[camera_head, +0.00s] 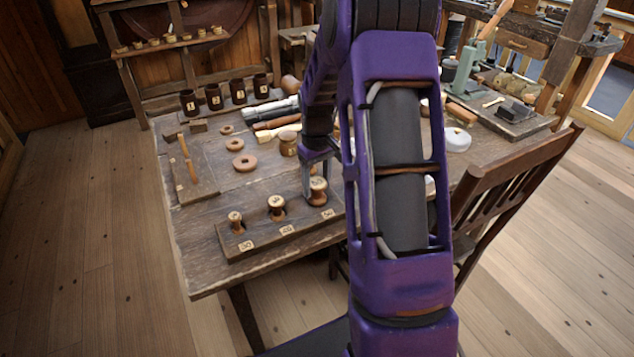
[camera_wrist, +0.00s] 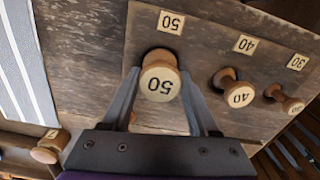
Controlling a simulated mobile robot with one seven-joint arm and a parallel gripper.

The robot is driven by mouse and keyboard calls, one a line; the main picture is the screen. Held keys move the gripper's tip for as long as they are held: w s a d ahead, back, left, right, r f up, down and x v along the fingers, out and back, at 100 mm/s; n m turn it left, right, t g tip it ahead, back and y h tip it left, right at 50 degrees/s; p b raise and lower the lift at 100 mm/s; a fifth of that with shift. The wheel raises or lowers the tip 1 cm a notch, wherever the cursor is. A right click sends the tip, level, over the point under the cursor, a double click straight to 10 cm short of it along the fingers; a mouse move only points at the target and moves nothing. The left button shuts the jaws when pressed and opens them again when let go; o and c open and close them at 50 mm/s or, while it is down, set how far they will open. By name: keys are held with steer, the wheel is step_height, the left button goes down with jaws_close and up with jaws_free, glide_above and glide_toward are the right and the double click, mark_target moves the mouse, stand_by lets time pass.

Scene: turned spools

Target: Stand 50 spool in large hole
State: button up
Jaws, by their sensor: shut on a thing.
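The 50 spool (camera_head: 317,191) is a turned wooden spool with a pale top marked 50. It is upright at the right end of the dark board (camera_head: 262,246), near the 50 label. My gripper (camera_head: 318,180) comes down over it from above. In the wrist view the 50 spool (camera_wrist: 160,82) sits between the two fingers of my gripper (camera_wrist: 159,74), which are shut on it. Its foot is close to the board; I cannot tell whether it is in a hole. The 40 spool (camera_head: 277,207) and 30 spool (camera_head: 235,222) stand upright by their labels.
Several dark numbered cups (camera_head: 213,97) stand at the back. A wooden chair (camera_head: 510,190) is at the right. The table's front left area is clear.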

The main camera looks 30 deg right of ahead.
steer(key=shift+f, duration=0.35)
stand_by(0.3)
steer(key=o, duration=1.4)
steer(key=shift+o, duration=0.5)
steer(key=shift+r, duration=0.15)
steer(key=shift+r+p, duration=3.6)
steer(key=shift+r, duration=1.35)
steer(key=shift+f, duration=0.1)
